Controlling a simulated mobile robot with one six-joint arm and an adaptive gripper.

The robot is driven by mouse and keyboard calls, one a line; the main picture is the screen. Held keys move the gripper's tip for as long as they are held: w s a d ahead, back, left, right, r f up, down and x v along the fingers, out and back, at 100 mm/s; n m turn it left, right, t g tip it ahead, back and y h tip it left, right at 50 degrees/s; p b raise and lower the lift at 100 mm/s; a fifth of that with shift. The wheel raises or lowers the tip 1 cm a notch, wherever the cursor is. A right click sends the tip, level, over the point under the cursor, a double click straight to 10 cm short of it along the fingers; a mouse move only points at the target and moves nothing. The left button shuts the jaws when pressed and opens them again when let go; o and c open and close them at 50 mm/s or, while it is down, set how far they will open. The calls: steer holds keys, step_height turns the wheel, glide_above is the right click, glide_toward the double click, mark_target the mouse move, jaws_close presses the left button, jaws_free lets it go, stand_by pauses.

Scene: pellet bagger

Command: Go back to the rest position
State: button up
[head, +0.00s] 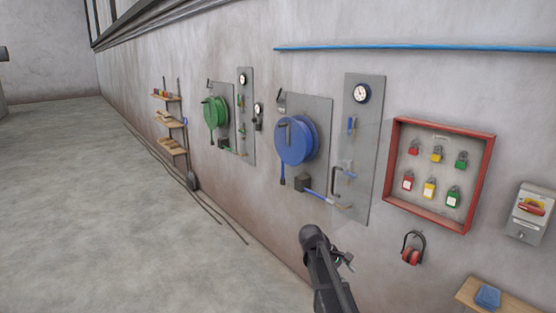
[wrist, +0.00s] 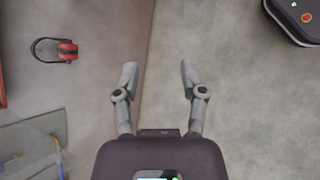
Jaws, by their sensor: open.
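My gripper (wrist: 158,80) is open and empty in the wrist view. Its two grey fingers stand apart, with only wall and bare floor showing between and beyond them. In the head view my arm reaches up from the bottom edge, and my gripper (head: 345,260) shows small and dark at its end. There it appears in front of the foot of the wall, below the blue hose reel (head: 296,140) and left of the red ear defenders (head: 412,248). The ear defenders also show at the upper left of the wrist view (wrist: 68,51).
A red-framed padlock board (head: 440,220), a grey switch box (head: 530,213) and a shelf with a blue cloth (head: 487,297) are on the wall at right. A green reel (head: 215,113) and wooden shelves (head: 171,146) are farther left. The floor at left is largely clear.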

steer(key=s+a+f+m+t+y+b, duration=0.1)
steer(key=s+f+m+y, duration=0.3)
steer(key=s, duration=0.5)
steer(key=s+a+f+m+y+b, duration=0.4)
steer(key=s+f, duration=0.3)
steer(key=s, duration=0.3)
steer(key=shift+a+m+t, duration=0.2)
steer(key=shift+m+t, duration=0.1)
steer(key=shift+t, duration=0.1)
steer(key=shift+a, duration=0.1)
